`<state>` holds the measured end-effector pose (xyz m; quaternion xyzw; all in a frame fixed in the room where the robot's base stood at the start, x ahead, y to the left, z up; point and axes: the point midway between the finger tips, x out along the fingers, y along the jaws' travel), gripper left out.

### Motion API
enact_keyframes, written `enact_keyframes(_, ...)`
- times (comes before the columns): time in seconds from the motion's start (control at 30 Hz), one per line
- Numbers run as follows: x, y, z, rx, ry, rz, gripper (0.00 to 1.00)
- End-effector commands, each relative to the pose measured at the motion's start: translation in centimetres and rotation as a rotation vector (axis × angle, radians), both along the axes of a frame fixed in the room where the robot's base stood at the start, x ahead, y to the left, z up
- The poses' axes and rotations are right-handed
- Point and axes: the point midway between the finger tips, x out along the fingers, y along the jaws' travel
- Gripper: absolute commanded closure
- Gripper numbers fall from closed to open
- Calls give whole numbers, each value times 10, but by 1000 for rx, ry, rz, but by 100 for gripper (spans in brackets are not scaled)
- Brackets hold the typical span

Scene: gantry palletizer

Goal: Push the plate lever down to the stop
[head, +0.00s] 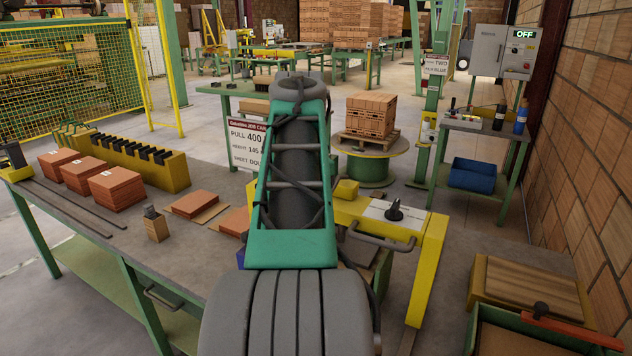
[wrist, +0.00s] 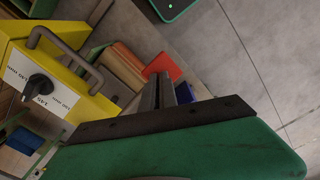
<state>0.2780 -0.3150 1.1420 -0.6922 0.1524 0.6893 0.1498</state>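A black lever (head: 395,210) stands on a white plate (head: 378,211) on the yellow frame at the right end of the workbench. In the wrist view the lever (wrist: 40,84) is at the left, on the white lettered plate (wrist: 62,96), next to a grey bar handle. My gripper (wrist: 160,88) shows its two fingers close together, with nothing between them. It is apart from the lever, to its right in the wrist view. In the head view my arm hides the gripper. The stop cannot be made out.
The workbench (head: 160,262) holds brick stacks (head: 115,187) and a yellow rack (head: 150,165). A grey bar handle (head: 380,238) sticks out from the yellow frame near the lever. A wooden-topped box (head: 525,285) stands at lower right. Open floor (head: 480,225) lies right of the frame.

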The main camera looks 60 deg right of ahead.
Motion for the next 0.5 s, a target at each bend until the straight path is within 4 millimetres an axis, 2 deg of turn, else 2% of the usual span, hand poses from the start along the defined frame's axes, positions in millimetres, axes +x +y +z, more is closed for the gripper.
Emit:
enact_keyframes(0.03,-1,1,-12,8,6,0,100)
enact_keyframes(0.27,-1,1,-6,10,7,0,100)
enact_keyframes(0.37,-1,1,6,8,6,0,100)
enact_keyframes(0.5,0,1,32,7,5,0,100)
